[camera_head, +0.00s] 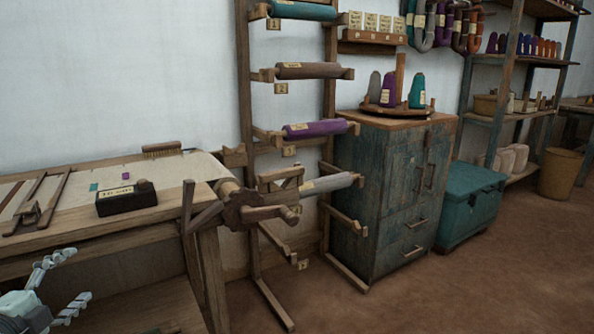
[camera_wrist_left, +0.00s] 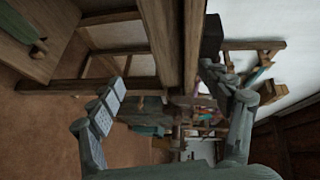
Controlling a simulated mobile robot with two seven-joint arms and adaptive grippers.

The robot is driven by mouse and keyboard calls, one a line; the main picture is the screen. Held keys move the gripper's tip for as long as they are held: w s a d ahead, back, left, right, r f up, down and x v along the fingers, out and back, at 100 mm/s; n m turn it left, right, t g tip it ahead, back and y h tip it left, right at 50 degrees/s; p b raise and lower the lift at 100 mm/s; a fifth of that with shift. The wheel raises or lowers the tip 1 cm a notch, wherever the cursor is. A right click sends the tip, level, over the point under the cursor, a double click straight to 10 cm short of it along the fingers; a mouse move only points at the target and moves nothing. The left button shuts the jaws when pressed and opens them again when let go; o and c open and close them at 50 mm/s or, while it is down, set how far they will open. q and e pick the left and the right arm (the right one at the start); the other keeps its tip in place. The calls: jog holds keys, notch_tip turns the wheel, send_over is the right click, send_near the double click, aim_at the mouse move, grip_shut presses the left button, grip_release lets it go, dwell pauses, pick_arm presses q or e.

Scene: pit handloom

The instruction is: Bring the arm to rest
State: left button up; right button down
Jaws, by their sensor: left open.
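My left gripper (camera_head: 62,285) is at the lower left of the head view, in front of the wooden loom table and below its top. Its two fingers are spread apart with nothing between them. In the left wrist view the open fingers (camera_wrist_left: 165,100) frame empty space, with wooden beams close behind them. My right gripper is in neither view.
The loom table (camera_head: 100,240) holds a black labelled box (camera_head: 126,198) and a brush (camera_head: 162,149). A wooden rack (camera_head: 246,120) carries several rolls, one purple (camera_head: 315,129). A cabinet (camera_head: 385,200) and a teal chest (camera_head: 470,205) stand right. The brown floor (camera_head: 480,290) is clear.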

pick_arm(q)
jog(key=s+d+f+n+g+y, duration=0.15)
jog(key=s+f+n+g, duration=0.35)
jog(key=f, duration=0.6)
jog(key=s+d+f+n+g+y, duration=0.1)
jog(key=s+f+n+g+y, duration=0.15)
jog(key=s+f+n, duration=0.7)
jog(key=s+d+f+g+h, duration=0.1)
jog(key=s+d+f+g, duration=0.1)
jog(key=s+d+f, duration=0.3)
jog(key=s+d+f+g+h, duration=0.1)
jog(key=s+d+f+g, duration=0.2)
jog(key=s+d+f, duration=0.2)
jog(key=d+f, duration=0.3)
jog(key=d, duration=0.2)
jog(key=shift+s+d+n+g+h, duration=0.3)
jog(key=shift+s+d+n+g, duration=0.05)
